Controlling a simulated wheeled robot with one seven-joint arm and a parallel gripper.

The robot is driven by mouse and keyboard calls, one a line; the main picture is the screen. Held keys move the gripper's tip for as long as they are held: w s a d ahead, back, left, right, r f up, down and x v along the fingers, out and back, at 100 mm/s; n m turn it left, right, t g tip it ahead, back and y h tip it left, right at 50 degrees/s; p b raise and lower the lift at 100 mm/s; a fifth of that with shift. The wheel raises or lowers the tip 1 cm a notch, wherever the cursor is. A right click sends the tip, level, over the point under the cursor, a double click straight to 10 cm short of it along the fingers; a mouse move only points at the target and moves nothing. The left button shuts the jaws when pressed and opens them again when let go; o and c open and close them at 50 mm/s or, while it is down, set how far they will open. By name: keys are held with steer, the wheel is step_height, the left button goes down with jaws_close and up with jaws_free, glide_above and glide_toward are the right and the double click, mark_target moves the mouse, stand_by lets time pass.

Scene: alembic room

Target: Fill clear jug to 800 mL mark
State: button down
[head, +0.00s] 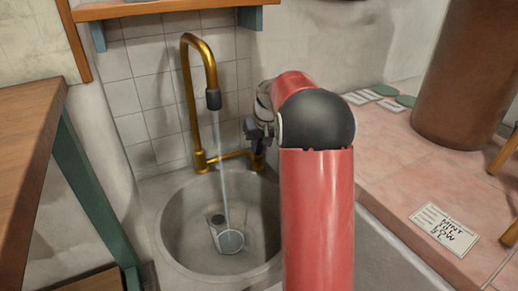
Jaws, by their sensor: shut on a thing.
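The gold tap (190,90) has a black nozzle, and a stream of water (222,170) runs down from it into the round grey sink (172,240). A small clear vessel, which looks like the jug (230,241), is in the basin where the stream ends. Its marks and water level are too small to read. My gripper (260,137) is at the right end of the tap's crossbar, shut on what looks like the tap handle (258,160). My red arm partly hides this spot and the sink's right side.
A pink counter (390,160) lies to the right, with a handwritten card (445,229), several green discs and labels, and a large brown cylinder (465,75). A wooden table (30,130) stands at left. A shelf (165,8) hangs above the tap.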

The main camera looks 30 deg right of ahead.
steer(key=c, duration=1.2)
jaws_free()
steer(key=shift+c, duration=0.2)
steer(key=v, duration=0.7)
steer(key=shift+r+p, duration=0.4)
steer(key=shift+p, duration=0.05)
